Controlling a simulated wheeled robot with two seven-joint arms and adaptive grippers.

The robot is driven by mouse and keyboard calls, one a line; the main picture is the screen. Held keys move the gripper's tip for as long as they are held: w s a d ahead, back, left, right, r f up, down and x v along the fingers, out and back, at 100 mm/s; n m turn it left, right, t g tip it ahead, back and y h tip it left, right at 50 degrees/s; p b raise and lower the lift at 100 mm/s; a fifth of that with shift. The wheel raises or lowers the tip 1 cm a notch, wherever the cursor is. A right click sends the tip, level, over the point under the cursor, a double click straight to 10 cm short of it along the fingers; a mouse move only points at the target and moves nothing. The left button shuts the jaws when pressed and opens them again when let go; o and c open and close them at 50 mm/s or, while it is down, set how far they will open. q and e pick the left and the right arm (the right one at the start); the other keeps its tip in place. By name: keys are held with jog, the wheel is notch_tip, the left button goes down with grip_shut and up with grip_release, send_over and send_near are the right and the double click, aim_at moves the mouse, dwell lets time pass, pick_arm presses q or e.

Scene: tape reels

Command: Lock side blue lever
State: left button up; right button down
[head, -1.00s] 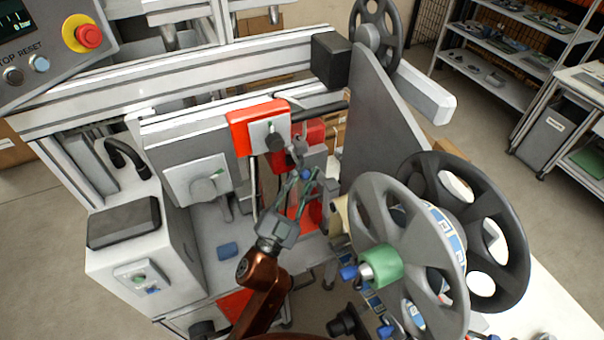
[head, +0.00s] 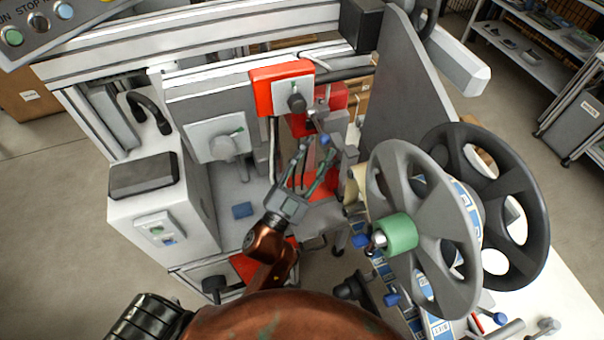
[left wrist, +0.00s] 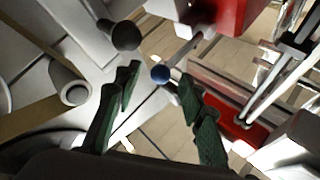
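A small blue ball knob (head: 325,140) on a thin metal lever stands below the red block at the machine's side. In the left wrist view the blue knob (left wrist: 160,74) lies between the two green fingers, toward their tips, and the metal rod runs up and right from it. My left gripper (head: 314,157) is open around or just short of the knob; the left wrist view shows clear gaps between the knob and both fingers (left wrist: 160,92). I cannot tell the exact depth. My right gripper is not in view.
A grey reel (head: 433,205) with a green hub and a black reel (head: 520,215) stand to the right. Other blue knobs (head: 361,241) are near the hub. A grey upright plate (head: 400,95) rises behind.

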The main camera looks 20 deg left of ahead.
pick_arm(q)
jog(key=v, duration=0.8)
jog(key=shift+s, duration=0.15)
jog(key=shift+f, duration=0.1)
